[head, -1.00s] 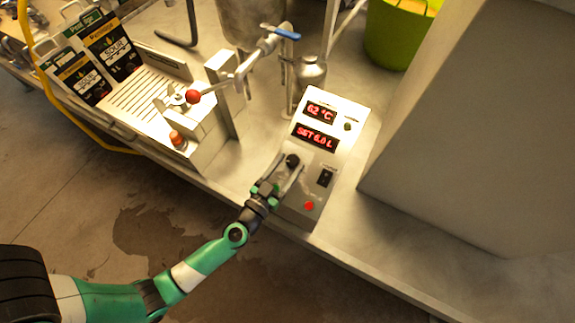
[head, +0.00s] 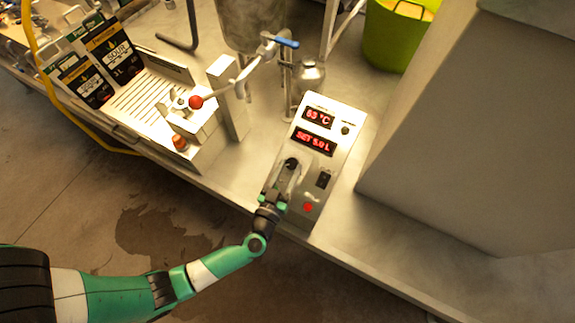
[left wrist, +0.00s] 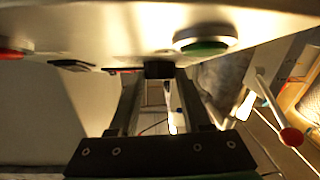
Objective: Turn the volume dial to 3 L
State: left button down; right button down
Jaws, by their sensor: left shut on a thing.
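The volume dial (head: 291,163) is a small black knob on the sloped face of a grey control box (head: 340,155). The lower red display (head: 315,141) on the box reads SET 5.0 L, and the upper one (head: 318,118) reads 63 °C. My left gripper (head: 284,178) is shut on the dial, its fingers on either side of it. In the left wrist view the dark dial (left wrist: 158,69) shows between the fingertips; its pointer mark cannot be made out. My right gripper is not in view.
A red button (head: 308,207) and a black switch (head: 323,180) sit close to the gripper on the box. A valve with a blue handle (head: 286,43) stands behind it, and a red-knobbed lever (head: 196,102) is to the left. A large grey block (head: 470,140) stands to the right.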

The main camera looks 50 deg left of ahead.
pick_arm(q)
jog(key=shift+w+d+r+n+g+y+p, duration=0.1)
jog(key=shift+d+r+n+g+y+p, duration=0.05)
jog(key=shift+n+g+y+p, duration=0.3)
jog(key=shift+w+d+r+n+g+y+p, duration=0.1)
jog(key=shift+d+n+g+y+p, duration=0.1)
jog(key=shift+n+y, duration=0.35)
jog(key=n+g+y, duration=0.1)
jog(key=n, duration=0.1)
jog(key=shift+f+n+g+y, duration=0.1)
jog(key=shift+n+g+y, duration=0.2)
jog(key=shift+n+g, duration=0.1)
jog(key=n+g, duration=0.1)
jog(key=n+g+y, duration=0.2)
jog(key=shift+w+d+f, duration=0.1)
jog(key=shift+w+d, duration=0.1)
jog(key=shift+w, duration=0.05)
jog(key=shift+w+n+g+y+b, duration=0.15)
jog(key=shift+n+g+y+b, duration=0.35)
jog(key=shift+n+g+b, duration=1.05)
pick_arm(e)
jog(key=shift+p, duration=0.5)
pick_arm(q)
jog(key=shift+n+g, duration=0.4)
jog(key=shift+n, duration=0.25)
jog(key=shift+c, duration=1.8)
grip_release()
